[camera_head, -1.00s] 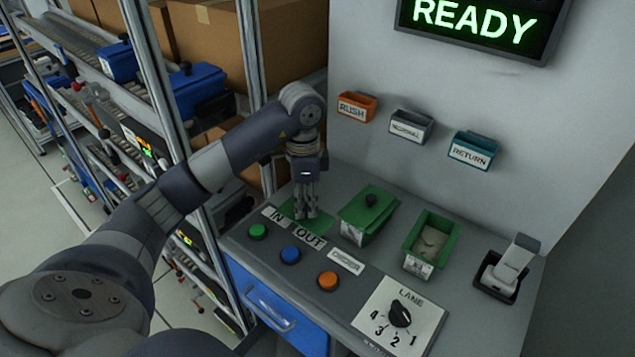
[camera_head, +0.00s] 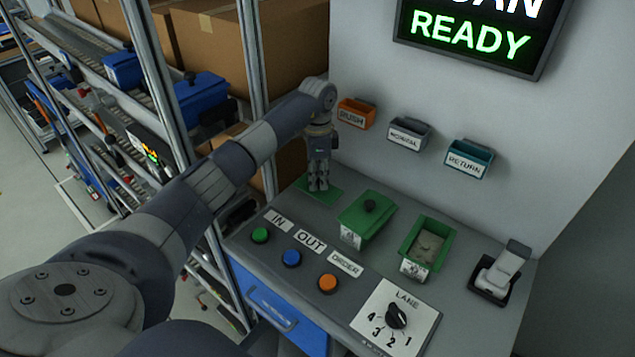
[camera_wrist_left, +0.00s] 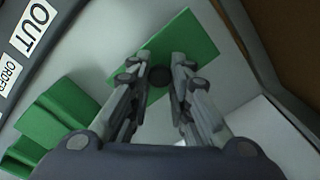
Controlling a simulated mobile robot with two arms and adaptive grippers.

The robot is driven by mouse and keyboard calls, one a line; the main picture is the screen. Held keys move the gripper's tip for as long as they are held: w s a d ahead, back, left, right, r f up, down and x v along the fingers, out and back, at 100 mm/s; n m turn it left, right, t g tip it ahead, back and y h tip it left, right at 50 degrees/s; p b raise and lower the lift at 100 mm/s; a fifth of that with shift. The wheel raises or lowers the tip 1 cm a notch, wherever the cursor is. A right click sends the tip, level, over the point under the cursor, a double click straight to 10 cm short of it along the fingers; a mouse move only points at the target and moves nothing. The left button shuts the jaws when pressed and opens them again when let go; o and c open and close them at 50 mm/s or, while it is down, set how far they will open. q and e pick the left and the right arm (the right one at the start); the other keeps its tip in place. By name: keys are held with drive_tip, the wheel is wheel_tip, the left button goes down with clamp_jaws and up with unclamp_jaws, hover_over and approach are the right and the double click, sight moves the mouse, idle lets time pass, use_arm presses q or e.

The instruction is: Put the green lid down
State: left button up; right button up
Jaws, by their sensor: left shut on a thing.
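The green lid (camera_head: 327,193) is a flat green plate at the back left of the grey console top. In the left wrist view the lid (camera_wrist_left: 186,42) lies below the fingers, its dark round knob (camera_wrist_left: 159,76) between the fingertips. My left gripper (camera_head: 318,187) points down over the lid and is shut on its knob. It also shows in the left wrist view (camera_wrist_left: 160,72). Whether the lid touches the console top I cannot tell. My right gripper is not in view.
A green bin with a lid on (camera_head: 366,219) stands right of my gripper, and an open green bin (camera_head: 428,248) beyond it. Buttons and a lane dial (camera_head: 397,316) line the front. A scanner (camera_head: 505,270) sits at right. Wall holders (camera_head: 356,113) and a shelf post (camera_head: 253,80) are close.

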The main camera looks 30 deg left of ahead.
sight(318, 181)
use_arm(q)
wheel_tip(318, 181, down, 2)
drive_tip(key=shift+s+f+p, duration=0.1)
drive_tip(key=shift+f+p, duration=0.05)
drive_tip(key=shift+p, duration=0.15)
drive_tip(key=shift+f, duration=0.15)
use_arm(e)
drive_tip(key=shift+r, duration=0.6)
use_arm(q)
drive_tip(key=shift+f, duration=0.1)
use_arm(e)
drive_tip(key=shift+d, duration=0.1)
use_arm(q)
drive_tip(key=o, duration=0.8)
drive_tip(key=shift+f, duration=0.1)
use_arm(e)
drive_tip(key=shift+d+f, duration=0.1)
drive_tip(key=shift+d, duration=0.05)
use_arm(q)
drive_tip(key=shift+o, duration=0.2)
drive_tip(key=shift+r, duration=0.35)
wheel_tip(318, 181, up, 10)
drive_tip(key=b, duration=0.2)
drive_tip(key=shift+r+b, duration=0.25)
drive_tip(key=shift+b, duration=0.1)
drive_tip(key=shift+r, duration=0.6)
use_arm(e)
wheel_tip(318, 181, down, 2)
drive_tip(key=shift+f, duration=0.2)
